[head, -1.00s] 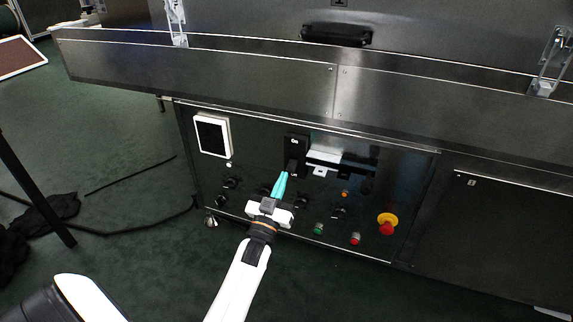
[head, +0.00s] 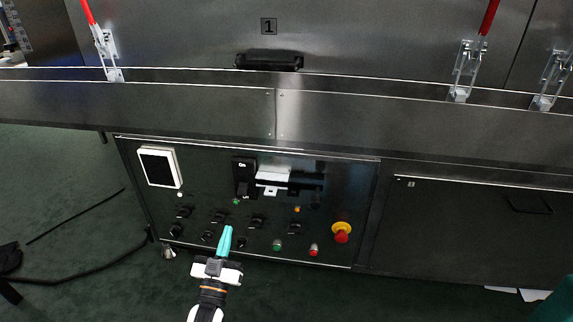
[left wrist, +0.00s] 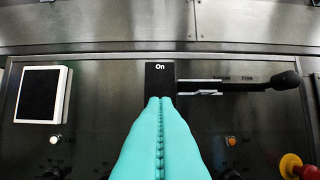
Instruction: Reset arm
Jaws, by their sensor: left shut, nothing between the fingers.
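My left gripper (head: 227,230) is shut and empty, its teal fingers together and pointing up at the control panel (head: 340,190) of the dryer. In the head view its tips show below the black switch (head: 243,177) with the "On" mark, among the knobs. In the left wrist view the closed fingers (left wrist: 159,103) cover the lower part of this switch (left wrist: 160,75); its "On" label shows above them. A teal patch (head: 556,307) in the bottom right corner of the head view may be part of my right gripper; its state cannot be told.
The panel carries a white-framed screen (head: 160,167), black knobs, a green button (head: 277,245), a red button (head: 314,250) and a red-yellow emergency stop (head: 342,232). A metal ledge (head: 180,107) juts out above. Red-handled clamps (head: 467,70) stand on it. Green floor lies at lower left.

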